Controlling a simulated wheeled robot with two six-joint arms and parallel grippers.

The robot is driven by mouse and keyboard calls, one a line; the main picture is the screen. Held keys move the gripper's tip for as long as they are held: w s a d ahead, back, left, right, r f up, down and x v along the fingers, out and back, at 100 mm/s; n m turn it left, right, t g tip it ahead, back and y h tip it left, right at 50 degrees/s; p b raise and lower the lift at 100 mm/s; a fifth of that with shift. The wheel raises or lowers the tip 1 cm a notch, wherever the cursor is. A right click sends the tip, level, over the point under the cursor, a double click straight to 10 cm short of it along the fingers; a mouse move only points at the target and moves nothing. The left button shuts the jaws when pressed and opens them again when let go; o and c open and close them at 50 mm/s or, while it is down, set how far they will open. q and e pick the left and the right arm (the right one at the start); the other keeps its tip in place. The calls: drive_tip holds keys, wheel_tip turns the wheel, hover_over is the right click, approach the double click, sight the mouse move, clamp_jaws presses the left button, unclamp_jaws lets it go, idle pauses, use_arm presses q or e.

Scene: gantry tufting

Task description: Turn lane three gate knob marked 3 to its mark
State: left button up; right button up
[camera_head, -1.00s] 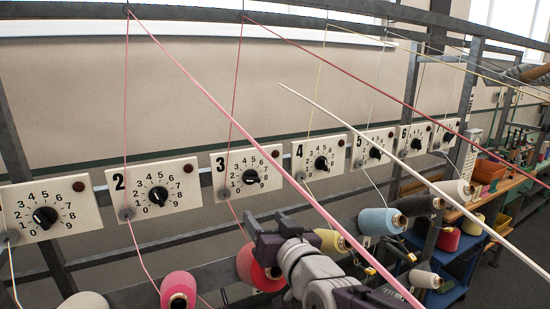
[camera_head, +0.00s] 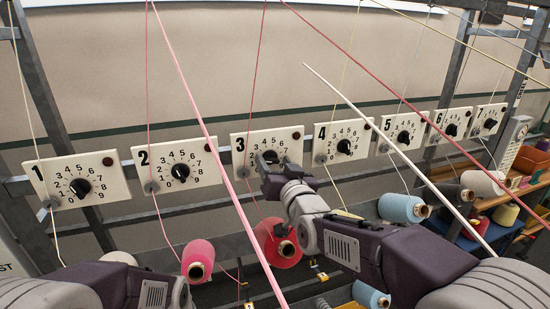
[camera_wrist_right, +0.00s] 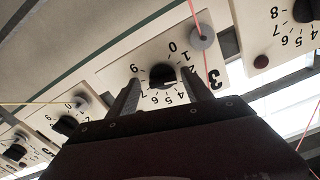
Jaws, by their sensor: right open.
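The lane three panel (camera_head: 242,173) is a white plate marked 3 with a black knob (camera_head: 270,157) inside a ring of digits. In the right wrist view the panel appears upside down, and the knob (camera_wrist_right: 162,76) sits between the two finger tips. Its white line seems to point toward the low digits; the exact reading is unclear. My right gripper (camera_head: 275,176) is at the lower part of this dial, and in the wrist view the gripper (camera_wrist_right: 164,92) is open, with one finger on each side of the knob. Contact cannot be told. My left arm shows at bottom left; its gripper is not visible.
Neighbouring panels 2 (camera_head: 140,158) and 4 (camera_head: 322,150) flank it on the same rail. A pink yarn (camera_head: 205,130) slants across the front. A red cone (camera_head: 277,243) and a pink cone (camera_head: 198,260) stand below. A pale rod or yarn (camera_head: 400,155) crosses at the right.

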drive_tip(key=shift+s+a+r, duration=0.1)
drive_tip(key=shift+s+a, duration=0.15)
drive_tip(key=shift+a, duration=0.05)
drive_tip(key=c, duration=0.3)
drive_tip(key=shift+d, duration=0.2)
clamp_jaws()
drive_tip(key=m+b, duration=0.8)
drive_tip(key=b, duration=0.1)
drive_tip(key=shift+b, duration=0.35)
drive_tip(key=shift+m+b, duration=0.65)
drive_tip(key=shift+m, duration=1.25)
